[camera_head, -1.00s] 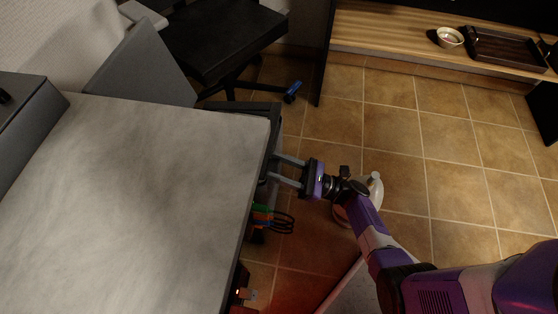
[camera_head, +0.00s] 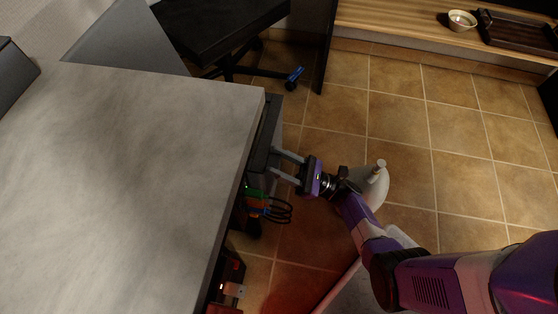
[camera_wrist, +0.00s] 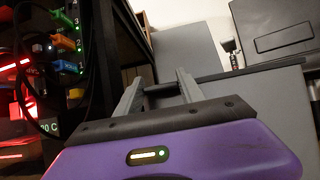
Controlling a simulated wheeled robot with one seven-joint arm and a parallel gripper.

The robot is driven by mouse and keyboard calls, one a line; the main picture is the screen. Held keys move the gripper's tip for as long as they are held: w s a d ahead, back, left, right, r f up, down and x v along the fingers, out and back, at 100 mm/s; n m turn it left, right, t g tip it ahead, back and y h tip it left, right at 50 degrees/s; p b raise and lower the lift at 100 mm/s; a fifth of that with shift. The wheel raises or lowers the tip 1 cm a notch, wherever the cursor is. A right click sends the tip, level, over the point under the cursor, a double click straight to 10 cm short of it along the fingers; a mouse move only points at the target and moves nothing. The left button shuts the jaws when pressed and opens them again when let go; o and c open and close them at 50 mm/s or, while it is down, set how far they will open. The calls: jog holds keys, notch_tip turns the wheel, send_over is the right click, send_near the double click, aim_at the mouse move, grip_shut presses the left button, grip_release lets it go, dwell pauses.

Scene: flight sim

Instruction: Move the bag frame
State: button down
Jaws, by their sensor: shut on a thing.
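My gripper (camera_head: 277,162) is at the right side of the grey table, below its top. In the wrist view, its two grey fingers (camera_wrist: 159,88) close around a short dark bar (camera_wrist: 160,89) in front of a grey panel (camera_wrist: 245,105). The dark grey frame (camera_head: 262,150) between the fingers and the table edge is probably the bag frame, with the bar its handle. The tabletop hides most of it in the head view.
Green and orange plugs with black cables (camera_head: 265,205) hang just below my gripper; numbered ports show in the wrist view (camera_wrist: 68,40). The grey tabletop (camera_head: 130,170) is bare. A black chair (camera_head: 215,30) stands behind. A white vessel (camera_head: 371,188) sits behind my arm. Tiled floor lies open rightward.

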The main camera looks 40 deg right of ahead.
jog(key=c, duration=0.7)
grip_release()
jog(key=shift+f, duration=0.4)
jog(key=shift+r, duration=0.2)
notch_tip(320, 180, up, 20)
jog(key=p, duration=1.2)
jog(key=shift+f, duration=0.15)
